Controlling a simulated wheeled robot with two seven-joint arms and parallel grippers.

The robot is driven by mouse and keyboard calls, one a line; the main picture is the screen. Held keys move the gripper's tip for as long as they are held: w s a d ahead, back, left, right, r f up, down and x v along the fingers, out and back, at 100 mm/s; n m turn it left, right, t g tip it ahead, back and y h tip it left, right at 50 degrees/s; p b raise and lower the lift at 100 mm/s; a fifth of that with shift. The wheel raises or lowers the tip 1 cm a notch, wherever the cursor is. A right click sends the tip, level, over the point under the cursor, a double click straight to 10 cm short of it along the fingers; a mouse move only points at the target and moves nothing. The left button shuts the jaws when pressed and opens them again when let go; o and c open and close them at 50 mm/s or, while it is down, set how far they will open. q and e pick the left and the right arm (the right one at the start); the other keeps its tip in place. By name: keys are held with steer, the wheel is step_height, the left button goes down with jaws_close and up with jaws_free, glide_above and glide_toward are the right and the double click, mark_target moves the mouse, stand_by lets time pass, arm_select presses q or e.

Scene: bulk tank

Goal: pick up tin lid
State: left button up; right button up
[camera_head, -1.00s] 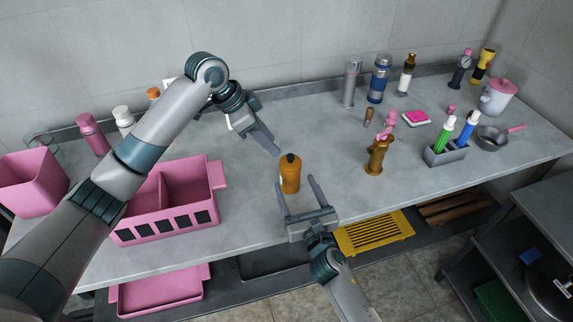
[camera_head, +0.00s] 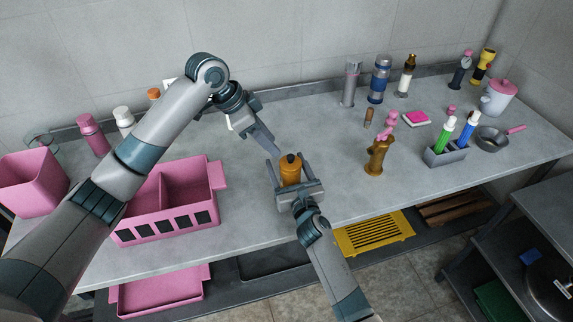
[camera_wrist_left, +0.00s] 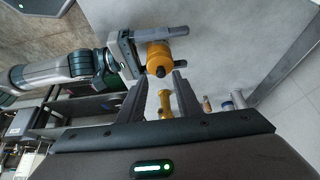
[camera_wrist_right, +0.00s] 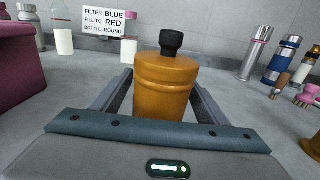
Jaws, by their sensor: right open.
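An amber tin (camera_head: 290,173) with a dark lid knob (camera_head: 290,157) stands upright on the counter. The tin (camera_wrist_right: 166,85) and its black lid (camera_wrist_right: 171,42) fill the middle of the right wrist view. My right gripper (camera_head: 291,166) is open, with one finger on each side of the tin. I cannot tell whether the fingers touch it. My left gripper (camera_head: 263,138) is above and behind the tin, its fingers pointing down towards it. In the left wrist view my left fingers (camera_wrist_left: 160,82) are apart and empty, with the lid showing just beyond their tips.
A pink divided box (camera_head: 165,205) stands left of the tin. A brass pepper-mill-like object (camera_head: 378,156) stands to the right, with a grey holder (camera_head: 445,157) beyond it. Bottles line the wall. The counter (camera_head: 335,165) right of the tin is clear.

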steer(key=shift+c, duration=0.6)
steer(key=c, duration=1)
arm_select(q)
steer(key=shift+o, duration=0.9)
arm_select(e)
steer(key=shift+c, duration=0.7)
arm_select(q)
step_height(320, 180, up, 6)
steer(key=s+d+n+t+y, duration=0.1)
steer(key=s+d+n+y, duration=0.1)
steer(key=n, duration=0.4)
steer(key=shift+s+d+f+y, duration=0.2)
steer(key=shift+s+f+y, duration=0.05)
steer(key=shift+s+y, duration=0.1)
steer(key=shift+f, duration=0.1)
glide_above(291, 161)
steer(key=s+a, duration=0.1)
steer(key=a, duration=0.1)
steer(key=f, duration=0.6)
steer(key=shift+s+d, duration=0.15)
steer(key=shift+s, duration=0.05)
